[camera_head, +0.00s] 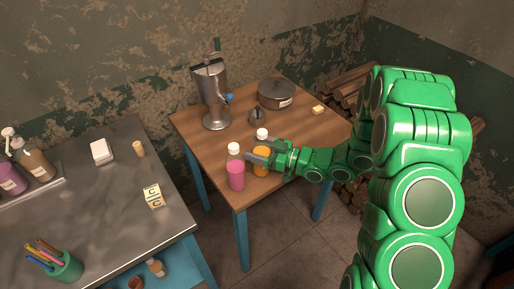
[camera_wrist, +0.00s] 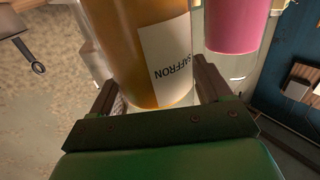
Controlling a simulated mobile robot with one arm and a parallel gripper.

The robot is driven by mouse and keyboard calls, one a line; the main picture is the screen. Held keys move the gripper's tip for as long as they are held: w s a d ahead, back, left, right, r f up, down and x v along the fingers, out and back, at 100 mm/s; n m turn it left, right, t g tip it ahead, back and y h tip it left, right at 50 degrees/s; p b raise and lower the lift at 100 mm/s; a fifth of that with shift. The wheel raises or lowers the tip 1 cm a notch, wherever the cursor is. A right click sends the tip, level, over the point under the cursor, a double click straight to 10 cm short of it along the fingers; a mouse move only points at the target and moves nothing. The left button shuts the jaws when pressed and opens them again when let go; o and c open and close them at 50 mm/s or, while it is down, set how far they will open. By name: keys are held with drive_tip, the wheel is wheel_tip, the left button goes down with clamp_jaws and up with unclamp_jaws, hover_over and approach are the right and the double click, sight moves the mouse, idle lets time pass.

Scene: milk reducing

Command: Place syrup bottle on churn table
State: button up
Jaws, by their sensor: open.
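The orange syrup bottle (camera_head: 261,163) has a white cap and stands at the front of the wooden churn table (camera_head: 297,134). In the wrist view its label on the orange bottle (camera_wrist: 150,50) reads SAFFRON. My gripper (camera_head: 264,154) is at this bottle, partly covering it. The fingers of my gripper (camera_wrist: 155,88) are open, one on each side of the bottle; whether they touch it I cannot tell. A pink bottle (camera_head: 237,175) stands just left of the orange one, near the table's front corner, and shows beside it in the wrist view (camera_wrist: 235,25).
A metal churn (camera_head: 212,95), a lidded pot (camera_head: 276,94), a small dark vessel (camera_head: 257,117) and a yellow block (camera_head: 318,110) stand further back on the table. A grey counter (camera_head: 105,190) is at left. Firewood (camera_head: 345,82) is stacked behind.

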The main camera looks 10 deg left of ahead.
drive_tip(key=shift+r, duration=0.15)
drive_tip(key=s+d, duration=0.2)
drive_tip(key=d, duration=0.9)
drive_tip(key=shift+s+d, duration=0.15)
drive_tip(key=shift+d, duration=0.25)
